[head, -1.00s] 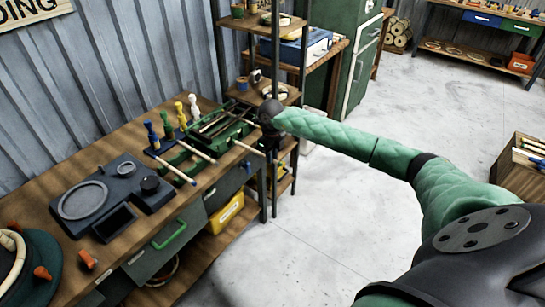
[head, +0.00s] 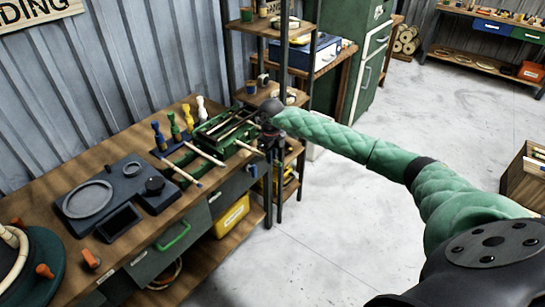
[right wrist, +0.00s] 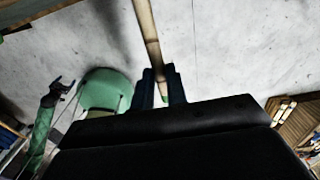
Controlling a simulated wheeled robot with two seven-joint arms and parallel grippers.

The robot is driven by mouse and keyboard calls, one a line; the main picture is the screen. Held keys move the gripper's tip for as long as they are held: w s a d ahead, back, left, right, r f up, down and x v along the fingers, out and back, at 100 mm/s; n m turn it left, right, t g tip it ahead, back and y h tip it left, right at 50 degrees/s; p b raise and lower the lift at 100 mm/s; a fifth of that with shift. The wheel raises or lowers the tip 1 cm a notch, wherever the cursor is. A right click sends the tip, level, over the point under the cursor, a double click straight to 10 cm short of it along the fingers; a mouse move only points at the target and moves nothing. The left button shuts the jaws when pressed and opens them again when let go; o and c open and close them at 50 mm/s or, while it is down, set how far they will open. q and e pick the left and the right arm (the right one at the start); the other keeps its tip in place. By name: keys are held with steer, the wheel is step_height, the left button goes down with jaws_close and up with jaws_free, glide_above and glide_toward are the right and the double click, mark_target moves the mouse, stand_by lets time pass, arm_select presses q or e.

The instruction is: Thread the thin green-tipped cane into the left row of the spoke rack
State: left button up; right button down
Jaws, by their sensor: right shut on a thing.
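My right gripper (right wrist: 163,88) is shut on a pale cane (right wrist: 149,35). A small green end of the cane shows between the fingers, and its shaft runs away past the top of the right wrist view. In the head view the right gripper (head: 270,138) is a dark shape at the bench's far right end, beside the green rack (head: 210,138). Pale canes (head: 206,154) lie at the rack and stick out toward the front. I cannot tell whether the held cane touches the rack. My left gripper (right wrist: 62,88) shows small in the right wrist view; its jaws are unclear.
A dark fixture with a round plate (head: 88,200) stands on the bench left of the rack. Several coloured-handled tools (head: 175,126) stand behind the canes. A shelf unit (head: 281,60) rises close behind the right gripper. The floor (head: 370,220) in front is clear.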

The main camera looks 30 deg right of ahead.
mark_target(239, 142)
steer(key=shift+w+a+b, duration=0.25)
steer(key=shift+w+b, duration=0.1)
steer(key=shift+w, duration=0.25)
steer(key=shift+w+a+b, duration=0.3)
steer(key=shift+w+b, duration=0.05)
steer(key=shift+w, duration=0.3)
steer(key=shift+w+a+b, duration=0.25)
steer(key=shift+w+b, duration=0.1)
steer(key=shift+w, duration=0.25)
steer(key=shift+w, duration=0.15)
steer(key=shift+w+a+b, duration=0.4)
steer(key=shift+w+b, duration=0.15)
steer(key=shift+w, duration=0.3)
steer(key=shift+w+a+b, duration=0.35)
steer(key=shift+w+b, duration=0.15)
steer(key=shift+w, duration=0.35)
steer(key=shift+w, duration=0.1)
steer(key=shift+w+a+f+b, duration=0.1)
steer(key=shift+w+a+b, duration=0.25)
steer(key=shift+w, duration=0.15)
steer(key=shift+w+a+b, duration=0.2)
steer(key=shift+w+b, duration=0.15)
steer(key=shift+w, duration=0.3)
steer(key=shift+w+a+b, duration=0.2)
steer(key=shift+w+b, duration=0.1)
steer(key=shift+w, duration=0.3)
